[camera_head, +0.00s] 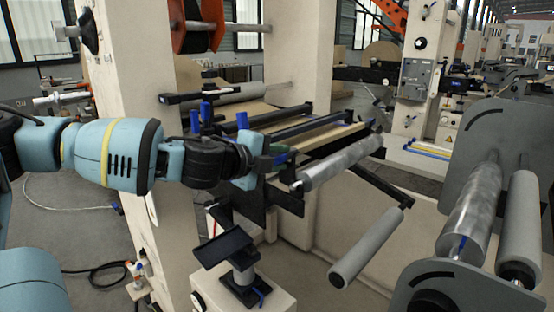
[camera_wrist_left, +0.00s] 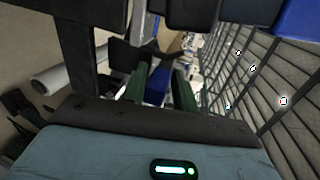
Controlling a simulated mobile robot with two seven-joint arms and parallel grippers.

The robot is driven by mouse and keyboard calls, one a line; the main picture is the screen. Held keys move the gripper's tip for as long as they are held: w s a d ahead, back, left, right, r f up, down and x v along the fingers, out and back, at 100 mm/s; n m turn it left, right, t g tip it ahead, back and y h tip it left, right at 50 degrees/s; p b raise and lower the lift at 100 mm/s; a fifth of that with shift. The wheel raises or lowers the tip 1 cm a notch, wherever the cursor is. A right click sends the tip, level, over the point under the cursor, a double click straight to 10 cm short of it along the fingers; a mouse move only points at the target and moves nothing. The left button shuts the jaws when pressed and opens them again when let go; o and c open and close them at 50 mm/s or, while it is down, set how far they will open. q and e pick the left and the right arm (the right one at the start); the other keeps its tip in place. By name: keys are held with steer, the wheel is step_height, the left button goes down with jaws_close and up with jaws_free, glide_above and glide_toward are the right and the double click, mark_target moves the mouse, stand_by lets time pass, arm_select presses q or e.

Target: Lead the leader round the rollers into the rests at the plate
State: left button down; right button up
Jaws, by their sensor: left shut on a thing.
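My left gripper (camera_head: 276,160) reaches in from the left at the machine's near side, beside the end of a shiny metal roller (camera_head: 342,162). In the left wrist view its green fingers (camera_wrist_left: 158,92) are closed about a blue piece (camera_wrist_left: 157,84), which looks like an end grip of the leader. The rest of the leader is hard to tell apart from the dark bars. Tan kraft web (camera_head: 325,140) shows between these bars. A grey roller (camera_head: 368,248) hangs lower on a black arm. I cannot clearly make out the rests or the plate. My right gripper is not in view.
A large metal roller (camera_head: 472,212) and a grey roller (camera_head: 520,215) stand at the right between grey side plates (camera_head: 500,135). A cream column (camera_head: 125,70) rises behind my left arm.

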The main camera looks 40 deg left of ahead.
arm_select(q)
steer(key=shift+r+p, duration=1.05)
steer(key=shift+r, duration=0.9)
steer(key=shift+f, duration=0.1)
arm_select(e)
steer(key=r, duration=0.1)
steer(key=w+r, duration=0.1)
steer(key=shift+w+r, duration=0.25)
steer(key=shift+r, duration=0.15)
arm_select(q)
steer(key=shift+f, duration=0.1)
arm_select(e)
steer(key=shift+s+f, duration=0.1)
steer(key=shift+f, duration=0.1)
arm_select(q)
steer(key=shift+b, duration=0.35)
steer(key=shift+t+b, duration=0.5)
steer(key=shift+b, duration=0.2)
steer(key=shift+s, duration=0.1)
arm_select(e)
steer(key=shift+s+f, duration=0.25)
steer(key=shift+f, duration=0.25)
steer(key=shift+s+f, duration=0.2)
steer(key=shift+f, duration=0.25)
arm_select(q)
steer(key=shift+r, duration=0.2)
